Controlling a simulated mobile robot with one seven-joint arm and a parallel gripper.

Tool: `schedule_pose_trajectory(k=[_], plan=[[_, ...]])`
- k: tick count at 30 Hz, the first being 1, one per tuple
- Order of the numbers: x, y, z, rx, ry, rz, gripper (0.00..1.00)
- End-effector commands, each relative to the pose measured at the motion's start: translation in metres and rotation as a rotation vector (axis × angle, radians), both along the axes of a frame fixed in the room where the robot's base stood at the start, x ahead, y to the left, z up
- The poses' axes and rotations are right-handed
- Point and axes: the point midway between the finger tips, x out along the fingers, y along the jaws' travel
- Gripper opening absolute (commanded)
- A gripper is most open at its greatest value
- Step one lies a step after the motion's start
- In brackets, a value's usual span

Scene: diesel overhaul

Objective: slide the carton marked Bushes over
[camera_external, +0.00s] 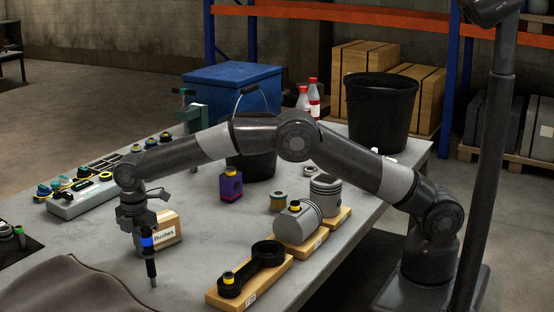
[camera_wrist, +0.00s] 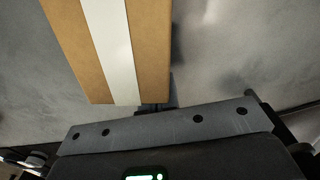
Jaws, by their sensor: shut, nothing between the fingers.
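The small brown carton marked Bushes (camera_external: 165,237) sits on the grey table with its white label facing front. In the wrist view the carton (camera_wrist: 65,40) fills the upper left, with a pale tape strip along its top. My gripper (camera_external: 138,238) is low at the carton's left side, pointing down. In the wrist view my gripper's fingertips (camera_wrist: 155,107) are shut and empty, close by the carton's near edge. I cannot tell whether they touch it.
A dark cloth (camera_external: 75,285) lies front left. A connecting rod (camera_external: 250,270) and pistons (camera_external: 300,220) rest on wooden blocks to the right. Table between carton and blocks is clear.

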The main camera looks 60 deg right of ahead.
Motion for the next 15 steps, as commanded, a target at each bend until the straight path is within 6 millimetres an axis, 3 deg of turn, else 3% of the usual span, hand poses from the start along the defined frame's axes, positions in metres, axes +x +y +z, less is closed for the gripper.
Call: schedule_pose_trajectory(k=[11, 15], plan=[[0.0, -0.002, 0.0, 0.0, 0.0, 0.0, 0.0], [0.001, -0.018, 0.001, -0.001, 0.002, -0.003, 0.0]])
